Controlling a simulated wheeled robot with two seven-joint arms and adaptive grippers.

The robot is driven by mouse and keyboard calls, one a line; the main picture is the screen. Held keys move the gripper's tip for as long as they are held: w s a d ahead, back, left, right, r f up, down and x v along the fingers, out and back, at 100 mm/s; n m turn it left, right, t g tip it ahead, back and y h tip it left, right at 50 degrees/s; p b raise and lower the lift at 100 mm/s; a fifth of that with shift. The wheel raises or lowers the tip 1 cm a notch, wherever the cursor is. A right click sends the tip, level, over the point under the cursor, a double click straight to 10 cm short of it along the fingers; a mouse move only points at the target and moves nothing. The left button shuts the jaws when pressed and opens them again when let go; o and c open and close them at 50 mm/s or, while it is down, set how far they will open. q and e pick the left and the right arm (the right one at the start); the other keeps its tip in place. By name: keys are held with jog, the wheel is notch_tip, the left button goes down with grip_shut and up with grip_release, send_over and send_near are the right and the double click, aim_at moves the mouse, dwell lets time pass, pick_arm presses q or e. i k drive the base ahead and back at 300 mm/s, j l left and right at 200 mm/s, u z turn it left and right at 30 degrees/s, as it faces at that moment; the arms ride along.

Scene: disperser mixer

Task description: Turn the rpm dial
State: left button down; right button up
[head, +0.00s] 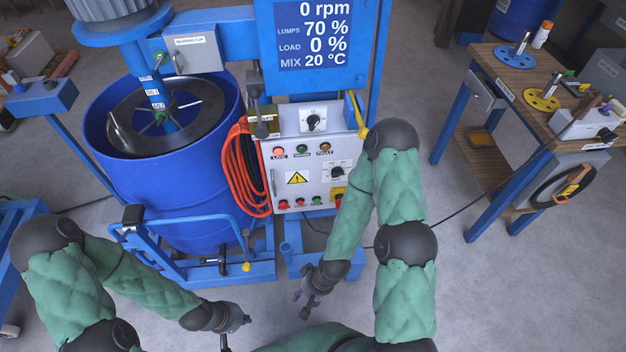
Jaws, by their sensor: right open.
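The control box (265,170) stands below the display, right of the blue drum. A black dial (313,122) sits on a white plate at its top. A second black knob (337,172) sits lower on the front, at the right. The labels at both are too small to read, so I cannot tell which is the rpm dial. The display (313,35) reads 0 rpm, lumps 70 %, load 0 %, mix 20 °C. My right gripper (306,304) is open and empty, below and apart from the box. My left gripper (232,335) is at the bottom, left of it; its fingers are unclear.
A blue drum (185,185) with a mixer shaft stands left of the box. Coiled orange cable (242,170) hangs at the box's left side. A blue frame with a handle (222,258) stands in front of the drum. A wooden bench (500,62) is at the right.

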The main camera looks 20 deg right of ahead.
aim_at(335, 171)
jog(key=l+z, duration=0.2)
jog(key=z, duration=0.75)
